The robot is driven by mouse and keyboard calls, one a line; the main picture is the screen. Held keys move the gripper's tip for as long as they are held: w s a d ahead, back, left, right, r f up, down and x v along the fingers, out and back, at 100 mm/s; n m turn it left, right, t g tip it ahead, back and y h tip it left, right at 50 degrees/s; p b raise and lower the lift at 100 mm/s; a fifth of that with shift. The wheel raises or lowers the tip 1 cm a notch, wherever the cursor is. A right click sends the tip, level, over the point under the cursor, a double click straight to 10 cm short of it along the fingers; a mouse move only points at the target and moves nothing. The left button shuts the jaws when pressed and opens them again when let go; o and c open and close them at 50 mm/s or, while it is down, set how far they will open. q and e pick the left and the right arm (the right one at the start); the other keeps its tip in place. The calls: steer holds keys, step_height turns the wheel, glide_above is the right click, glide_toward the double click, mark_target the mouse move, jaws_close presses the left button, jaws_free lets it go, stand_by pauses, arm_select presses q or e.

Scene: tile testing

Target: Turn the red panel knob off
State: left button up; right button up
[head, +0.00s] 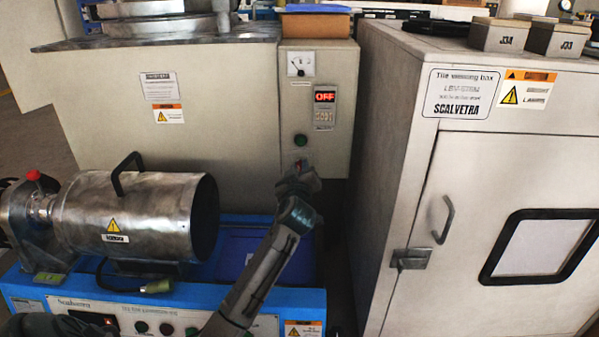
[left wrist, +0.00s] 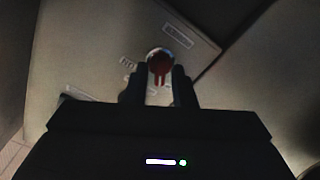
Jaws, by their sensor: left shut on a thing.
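The red panel knob (left wrist: 160,64) sits on the pale front panel, between the two fingers of my left gripper (left wrist: 159,85) in the left wrist view. The fingers are shut on the knob. In the head view my left gripper (head: 301,172) reaches up to the lower part of the control panel (head: 320,104), and the knob is mostly hidden behind it, with a bit of red showing.
A blue bench (head: 180,300) with a metal cylinder (head: 140,215) stands at the lower left, below and beside my left arm. A large pale cabinet (head: 490,220) with a handle and window stands close on the right. A narrow gap separates it from the panel.

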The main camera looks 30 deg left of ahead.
stand_by(0.4)
arm_select(q)
steer(key=o, duration=0.7)
steer(key=shift+s, duration=0.1)
steer(key=shift+s+d+p, duration=0.25)
steer(key=shift+p, duration=0.1)
steer(key=p+v, duration=0.4)
steer(key=v, duration=0.6)
